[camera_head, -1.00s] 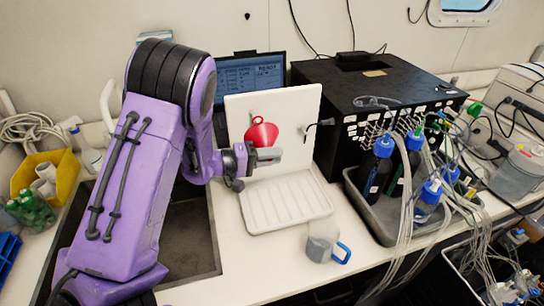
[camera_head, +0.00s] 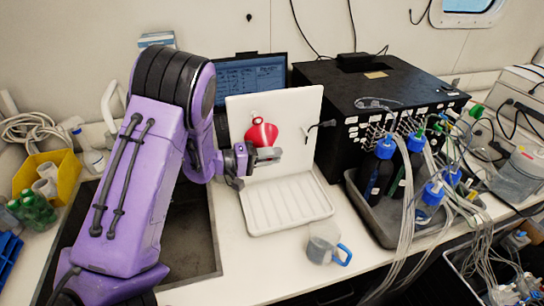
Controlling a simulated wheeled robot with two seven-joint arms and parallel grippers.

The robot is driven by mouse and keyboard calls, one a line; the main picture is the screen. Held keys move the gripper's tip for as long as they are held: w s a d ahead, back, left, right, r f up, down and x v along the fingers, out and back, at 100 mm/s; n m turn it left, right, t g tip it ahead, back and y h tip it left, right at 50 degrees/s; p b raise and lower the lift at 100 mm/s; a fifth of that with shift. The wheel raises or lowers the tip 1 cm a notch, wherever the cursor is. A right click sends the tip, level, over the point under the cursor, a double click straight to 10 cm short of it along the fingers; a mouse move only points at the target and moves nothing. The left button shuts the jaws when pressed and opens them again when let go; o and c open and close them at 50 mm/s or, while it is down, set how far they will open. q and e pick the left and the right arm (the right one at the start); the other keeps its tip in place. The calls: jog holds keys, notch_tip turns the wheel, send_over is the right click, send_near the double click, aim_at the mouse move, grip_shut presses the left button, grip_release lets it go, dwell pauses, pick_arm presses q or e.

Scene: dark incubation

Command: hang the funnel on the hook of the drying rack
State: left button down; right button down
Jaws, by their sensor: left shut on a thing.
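A red funnel (camera_head: 261,133) is held by my left gripper (camera_head: 267,154), which is shut on it in front of the white drying rack. The drying rack (camera_head: 294,103) has an upright white back panel and a ribbed tray at its foot. A dark hook (camera_head: 326,124) sticks out near the right side of the panel, to the right of the funnel with a gap between them. The gripper's fingers partly cover the funnel's lower part. My right gripper is not in view.
A clear jug with a blue handle (camera_head: 327,249) stands in front of the rack. A black instrument box (camera_head: 375,90) and a grey tray of blue-capped bottles with tubing (camera_head: 384,226) are at the right. A sink (camera_head: 190,245) lies below my left arm.

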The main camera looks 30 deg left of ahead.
pick_arm(q)
jog(key=shift+w+a, duration=0.2)
dwell(0.5)
jog(key=shift+w+a+f, duration=0.2)
jog(key=shift+a, duration=0.1)
jog(key=shift+c, duration=1.9)
grip_release()
jog(key=s+d, duration=0.4)
jog(key=d, duration=0.1)
jog(key=shift+s+d+f, duration=0.2)
jog(key=shift+s+f, duration=0.1)
jog(key=shift+f, duration=0.15)
